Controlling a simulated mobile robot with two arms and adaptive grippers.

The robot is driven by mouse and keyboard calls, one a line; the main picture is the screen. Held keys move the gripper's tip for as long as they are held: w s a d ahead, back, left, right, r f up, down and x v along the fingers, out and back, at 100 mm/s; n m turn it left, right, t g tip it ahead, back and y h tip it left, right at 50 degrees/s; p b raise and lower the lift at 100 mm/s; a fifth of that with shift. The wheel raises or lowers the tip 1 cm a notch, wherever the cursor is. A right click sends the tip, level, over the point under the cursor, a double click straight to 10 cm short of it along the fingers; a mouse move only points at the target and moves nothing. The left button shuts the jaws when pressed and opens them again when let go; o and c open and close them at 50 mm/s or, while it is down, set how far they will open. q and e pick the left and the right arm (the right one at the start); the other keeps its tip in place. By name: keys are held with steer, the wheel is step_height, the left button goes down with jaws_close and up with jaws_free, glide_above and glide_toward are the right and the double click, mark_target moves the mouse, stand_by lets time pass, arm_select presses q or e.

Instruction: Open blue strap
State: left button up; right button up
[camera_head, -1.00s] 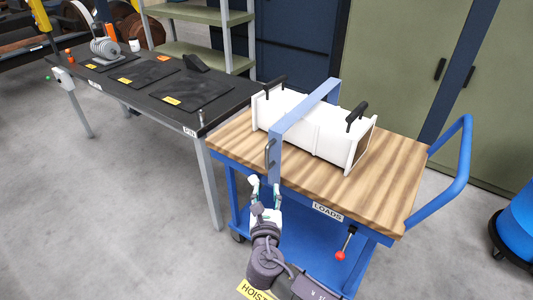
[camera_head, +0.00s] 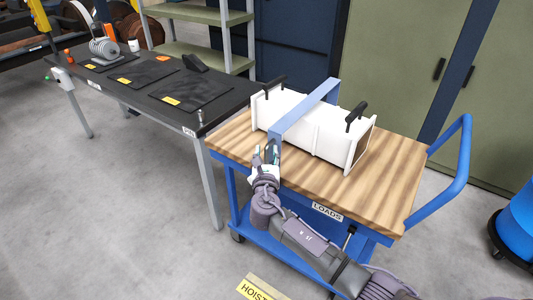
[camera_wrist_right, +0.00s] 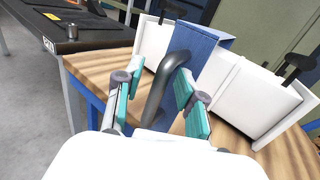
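The blue strap (camera_head: 305,110) runs over a white box-like load (camera_head: 325,140) and down its near side. In the right wrist view the strap (camera_wrist_right: 207,48) carries a dark bent handle (camera_wrist_right: 160,95). My right gripper (camera_head: 264,153) is at the strap's near end, at the cart's edge. In the right wrist view its teal finger pads (camera_wrist_right: 160,90) stand apart on both sides of the handle. The gripper is open, and I cannot tell whether either pad touches the handle. My left gripper is not in view.
The load sits on the wooden top (camera_head: 385,205) of a blue cart with a push bar (camera_head: 465,165) at right. Black grips (camera_head: 355,115) stick up from the load. A black table (camera_head: 215,100) stands at left, close to the cart. Green cabinets stand behind.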

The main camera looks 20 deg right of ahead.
jaws_close()
stand_by(0.5)
